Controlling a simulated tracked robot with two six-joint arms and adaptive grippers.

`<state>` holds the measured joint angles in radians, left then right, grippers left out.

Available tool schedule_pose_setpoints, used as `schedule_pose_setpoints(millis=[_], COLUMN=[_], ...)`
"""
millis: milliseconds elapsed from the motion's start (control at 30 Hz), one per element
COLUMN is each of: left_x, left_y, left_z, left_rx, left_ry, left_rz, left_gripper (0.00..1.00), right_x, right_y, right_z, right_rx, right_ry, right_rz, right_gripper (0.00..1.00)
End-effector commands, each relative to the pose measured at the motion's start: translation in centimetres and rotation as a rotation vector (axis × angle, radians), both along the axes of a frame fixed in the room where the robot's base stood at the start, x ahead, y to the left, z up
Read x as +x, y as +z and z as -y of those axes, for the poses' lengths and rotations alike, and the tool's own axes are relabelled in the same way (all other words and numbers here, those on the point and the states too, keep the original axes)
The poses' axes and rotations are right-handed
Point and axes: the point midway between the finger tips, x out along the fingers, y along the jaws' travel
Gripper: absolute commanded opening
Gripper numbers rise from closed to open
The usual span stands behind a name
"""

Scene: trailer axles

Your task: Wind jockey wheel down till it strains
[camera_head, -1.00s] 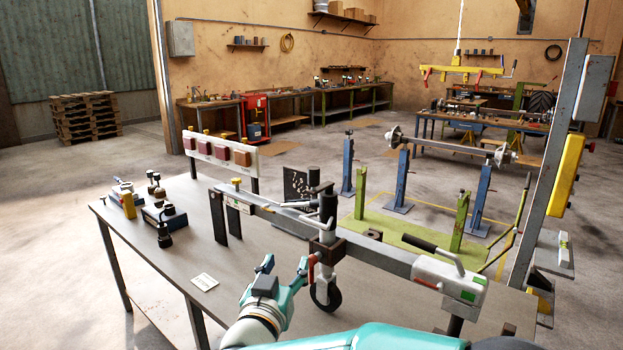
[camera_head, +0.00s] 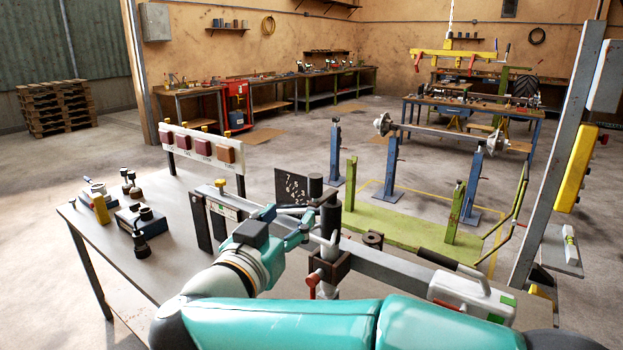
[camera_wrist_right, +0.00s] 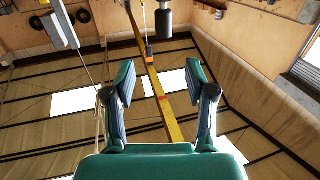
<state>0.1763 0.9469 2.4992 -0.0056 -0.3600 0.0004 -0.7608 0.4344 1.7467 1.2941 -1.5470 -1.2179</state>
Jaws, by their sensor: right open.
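The jockey wheel's upright tube (camera_head: 330,235) stands in a brown clamp (camera_head: 329,267) on the grey drawbar (camera_head: 385,260), with a red clamp lever (camera_head: 312,284) beside it. A dark upright grip (camera_head: 316,188) shows at its top. The lower part and the wheel are hidden behind my right arm. My right gripper (camera_head: 298,226) is just left of the tube top, below the grip; whether it touches is unclear. In the right wrist view my gripper (camera_wrist_right: 160,78) is open with nothing between the fingers; a dark cylinder (camera_wrist_right: 165,25) shows beyond them. My left gripper is not in view.
The drawbar carries a white coupling head (camera_head: 470,292) with a black handle at right. The workbench (camera_head: 165,262) holds gauges or fittings (camera_head: 138,220) at left. A board with red blocks (camera_head: 202,147) and a dark numbered plate (camera_head: 292,186) stand behind. A grey post (camera_head: 565,150) rises at right.

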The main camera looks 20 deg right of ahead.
Motion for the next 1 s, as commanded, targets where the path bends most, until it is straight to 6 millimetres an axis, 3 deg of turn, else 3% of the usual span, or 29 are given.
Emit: schedule_pose_setpoints(millis=[600, 800, 1000], left_x=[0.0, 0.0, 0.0], left_y=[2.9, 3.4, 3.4], left_z=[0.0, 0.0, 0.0], left_rx=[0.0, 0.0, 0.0], left_ry=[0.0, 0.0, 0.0], left_rz=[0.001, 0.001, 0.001], left_gripper=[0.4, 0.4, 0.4], right_x=[10.1, 11.9, 12.5], right_y=[0.0, 0.0, -0.1], right_z=[6.9, 8.2, 8.5], right_rx=[0.0, 0.0, -0.001], right_ry=[0.01, 0.013, 0.014], right_rz=[-0.003, -0.001, -0.001], right_gripper=[0.55, 0.55, 0.55])
